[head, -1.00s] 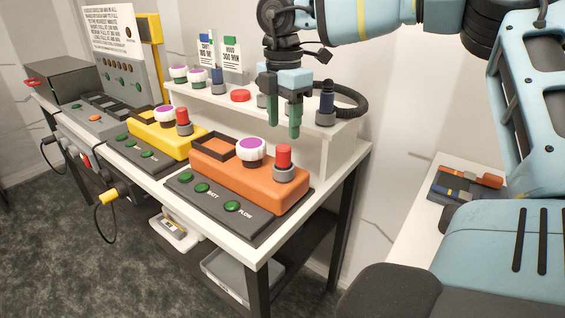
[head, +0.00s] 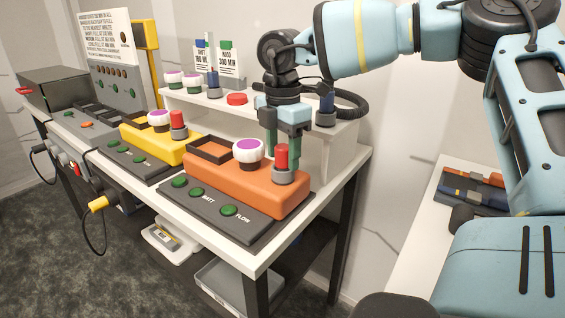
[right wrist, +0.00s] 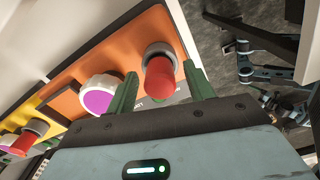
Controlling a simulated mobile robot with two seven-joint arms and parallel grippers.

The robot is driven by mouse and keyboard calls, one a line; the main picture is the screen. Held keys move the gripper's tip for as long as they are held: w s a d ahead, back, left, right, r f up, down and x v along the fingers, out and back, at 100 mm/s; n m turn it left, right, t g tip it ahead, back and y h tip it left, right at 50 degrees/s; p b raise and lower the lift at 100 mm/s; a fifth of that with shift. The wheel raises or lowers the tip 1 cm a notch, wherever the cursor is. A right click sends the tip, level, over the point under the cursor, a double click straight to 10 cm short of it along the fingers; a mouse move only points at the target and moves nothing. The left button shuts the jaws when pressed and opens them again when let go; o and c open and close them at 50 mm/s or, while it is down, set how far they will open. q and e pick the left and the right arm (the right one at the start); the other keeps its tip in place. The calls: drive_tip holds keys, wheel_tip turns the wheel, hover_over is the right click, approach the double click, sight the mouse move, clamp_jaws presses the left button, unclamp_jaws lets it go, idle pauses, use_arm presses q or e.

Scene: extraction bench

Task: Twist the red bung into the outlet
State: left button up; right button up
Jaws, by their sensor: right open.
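The red bung (head: 281,156) stands upright in the grey outlet (head: 283,177) at the right end of the orange unit (head: 240,182). How deep it sits I cannot tell. My right gripper (head: 283,162) is open and pointing down, with its green fingers around the bung's position. In the right wrist view the red bung (right wrist: 160,78) shows between the two spread fingers (right wrist: 163,90), with gaps on both sides. The grey outlet collar (right wrist: 158,50) is behind it. My left gripper does not show in the head view.
A white knob with a purple top (head: 248,152) stands just left of the bung. A yellow unit (head: 155,142) with another red bung (head: 178,122) is farther left. The raised white shelf (head: 200,104) behind holds bottles, cards and a red disc (head: 237,99).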

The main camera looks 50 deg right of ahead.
drive_tip(key=n, duration=0.3)
drive_tip(key=shift+n, duration=0.3)
drive_tip(key=n, duration=0.8)
drive_tip(key=shift+n, duration=0.4)
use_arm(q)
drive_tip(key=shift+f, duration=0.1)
use_arm(e)
drive_tip(key=shift+n, duration=1.2)
drive_tip(key=shift+c, duration=0.3)
